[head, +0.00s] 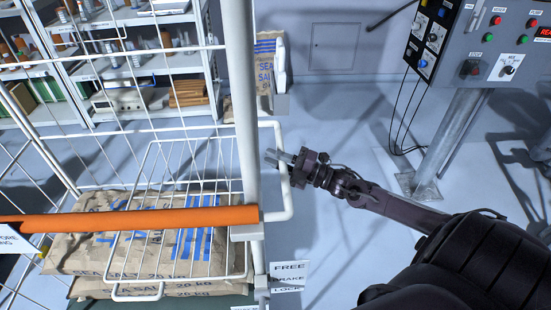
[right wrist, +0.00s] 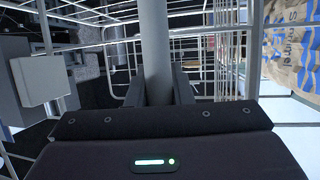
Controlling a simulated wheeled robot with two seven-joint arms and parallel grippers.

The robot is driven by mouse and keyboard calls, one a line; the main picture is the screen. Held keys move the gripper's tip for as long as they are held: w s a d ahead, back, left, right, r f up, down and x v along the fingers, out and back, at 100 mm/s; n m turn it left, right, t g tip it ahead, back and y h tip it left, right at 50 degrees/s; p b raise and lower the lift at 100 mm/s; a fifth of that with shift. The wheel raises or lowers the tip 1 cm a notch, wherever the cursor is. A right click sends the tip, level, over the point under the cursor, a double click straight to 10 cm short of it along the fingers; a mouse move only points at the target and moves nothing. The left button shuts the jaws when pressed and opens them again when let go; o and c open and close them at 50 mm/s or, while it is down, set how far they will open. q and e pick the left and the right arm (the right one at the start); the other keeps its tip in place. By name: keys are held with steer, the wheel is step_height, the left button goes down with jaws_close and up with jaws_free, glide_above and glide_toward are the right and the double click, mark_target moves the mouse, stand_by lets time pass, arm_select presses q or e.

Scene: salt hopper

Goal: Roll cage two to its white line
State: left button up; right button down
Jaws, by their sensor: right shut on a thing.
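A white wire roll cage (head: 245,90) fills the left of the head view, with an orange bar (head: 130,219) across its near side and paper sacks marked sea salt (head: 95,255) inside. No cage number is readable. A white tube loop (head: 284,135) stands out from its right post. My right gripper (head: 277,160) is shut on the upright part of this loop; in the right wrist view its fingers (right wrist: 158,88) lie either side of a pale upright tube (right wrist: 154,40). A plate reading free, brake, lock (head: 289,277) is low on the cage. I see no white floor line. My left gripper is out of view.
Shelves (head: 150,70) with boxes and jars stand behind the cage. More salt sacks (head: 266,60) stand at the back. A control panel (head: 480,45) on a post (head: 455,135) with hanging cables is at right. Pale floor is clear between cage and post.

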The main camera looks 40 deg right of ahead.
steer(key=shift+w+a, duration=0.25)
steer(key=shift+a, duration=0.35)
steer(key=c, duration=1.3)
jaws_free()
steer(key=shift+w+a, duration=0.2)
steer(key=shift+d, duration=0.1)
steer(key=shift+s, duration=0.1)
steer(key=b+v, duration=0.1)
steer(key=v, duration=0.6)
steer(key=shift+s+d, duration=0.2)
steer(key=shift+s, duration=0.1)
steer(key=shift+f, duration=0.15)
